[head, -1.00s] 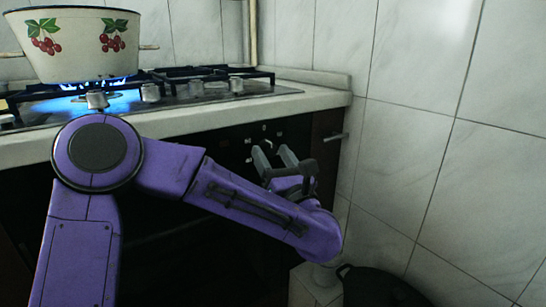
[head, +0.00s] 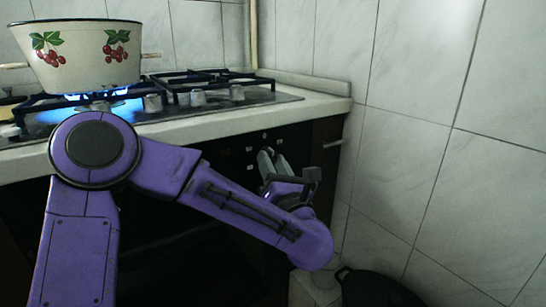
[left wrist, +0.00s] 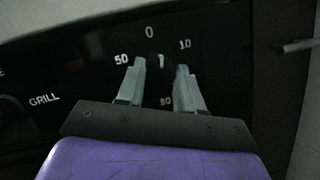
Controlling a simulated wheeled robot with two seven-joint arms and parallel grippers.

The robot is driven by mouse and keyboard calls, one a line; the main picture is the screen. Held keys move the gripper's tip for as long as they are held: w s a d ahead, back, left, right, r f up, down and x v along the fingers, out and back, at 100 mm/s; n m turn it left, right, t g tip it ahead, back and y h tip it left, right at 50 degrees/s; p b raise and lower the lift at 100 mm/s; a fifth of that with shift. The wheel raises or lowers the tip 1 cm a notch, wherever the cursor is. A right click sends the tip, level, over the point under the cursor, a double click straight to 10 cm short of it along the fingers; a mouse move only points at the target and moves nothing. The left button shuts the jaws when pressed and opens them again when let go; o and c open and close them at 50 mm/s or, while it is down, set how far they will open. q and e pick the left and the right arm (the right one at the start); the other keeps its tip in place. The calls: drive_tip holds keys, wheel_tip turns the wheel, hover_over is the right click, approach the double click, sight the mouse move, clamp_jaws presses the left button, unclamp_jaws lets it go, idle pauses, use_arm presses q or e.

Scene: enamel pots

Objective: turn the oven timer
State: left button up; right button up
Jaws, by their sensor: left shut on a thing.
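The oven timer is a dark round knob (left wrist: 160,75) on the black oven panel (left wrist: 85,75), with a pale mark near its top. White figures 0, 10, 30 and 50 are printed around it; the mark points up, close to 0. My left gripper (head: 272,156) is at the right part of the oven front. In the left wrist view its two grey fingers (left wrist: 159,70) stand on either side of the knob, shut on it. The lower part of the knob is dark and partly hidden by the gripper. My right gripper is in neither view.
A cherry-painted enamel pot (head: 85,55) stands over a lit blue burner on the hob (head: 215,100). Hob knobs (head: 197,97) line the front edge. A tiled wall (head: 430,150) closes the right side. A dark pot (head: 375,288) sits low at the bottom right.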

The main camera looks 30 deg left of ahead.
use_arm(q)
drive_tip(key=m+h+p, duration=0.1)
drive_tip(key=m+p, duration=0.2)
drive_tip(key=m+h+p, duration=0.1)
drive_tip(key=m+p, duration=0.2)
drive_tip(key=p, duration=0.1)
drive_tip(key=r+m+h+p, duration=0.1)
drive_tip(key=m+h+p, duration=0.1)
drive_tip(key=m+p, duration=0.1)
drive_tip(key=shift+s+m+t, duration=0.15)
drive_tip(key=shift+m+t, duration=0.15)
drive_tip(key=shift+t, duration=0.1)
drive_tip(key=shift+f+m+h+p, duration=0.25)
drive_tip(key=shift+m+h+p, duration=0.15)
drive_tip(key=shift+m+p, duration=0.9)
drive_tip(key=o, duration=1)
drive_tip(key=v, duration=1)
drive_tip(key=shift+s+d+r+p, duration=0.1)
drive_tip(key=shift+d+p, duration=0.15)
drive_tip(key=shift+p, duration=0.05)
